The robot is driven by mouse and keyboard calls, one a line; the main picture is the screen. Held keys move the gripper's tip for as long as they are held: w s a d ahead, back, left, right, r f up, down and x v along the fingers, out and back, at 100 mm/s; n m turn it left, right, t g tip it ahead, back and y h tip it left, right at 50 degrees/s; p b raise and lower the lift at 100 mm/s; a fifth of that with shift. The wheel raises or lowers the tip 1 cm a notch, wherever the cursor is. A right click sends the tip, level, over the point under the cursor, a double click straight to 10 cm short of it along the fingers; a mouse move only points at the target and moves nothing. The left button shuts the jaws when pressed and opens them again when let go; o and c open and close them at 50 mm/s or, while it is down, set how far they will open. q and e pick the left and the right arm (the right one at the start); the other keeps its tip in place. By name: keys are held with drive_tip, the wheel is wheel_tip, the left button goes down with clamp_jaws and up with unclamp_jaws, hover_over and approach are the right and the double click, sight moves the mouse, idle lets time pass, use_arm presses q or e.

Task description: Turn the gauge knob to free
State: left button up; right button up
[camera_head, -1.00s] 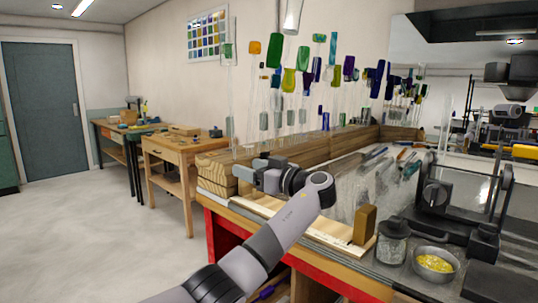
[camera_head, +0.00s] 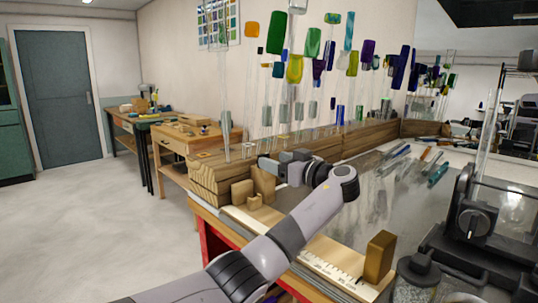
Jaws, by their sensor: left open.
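A pale wooden gauge strip with scale marks (camera_head: 325,262) lies along the bench's front edge. An upright wooden block (camera_head: 379,257) stands at its near end, and a few small wooden blocks (camera_head: 242,191) stand at its far end. A dark round knob (camera_head: 474,222) sits on a black frame at the right; I cannot tell whether it is the gauge knob, and no setting is readable. My left gripper (camera_head: 265,164) is open and empty, above and just behind the small blocks, far from the dark knob. My right gripper is out of view.
Glass rods with coloured ends (camera_head: 312,43) stand upright in a wooden rack (camera_head: 357,139) behind my left gripper. Loose rods (camera_head: 392,158) lie on the grey bench top. A dark lidded jar (camera_head: 418,272) stands at the front right. The floor at left is clear.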

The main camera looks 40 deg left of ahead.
use_arm(q)
drive_tip(key=a, duration=0.4)
drive_tip(key=shift+w+p, duration=0.15)
drive_tip(key=shift+p, duration=0.25)
drive_tip(key=c, duration=1)
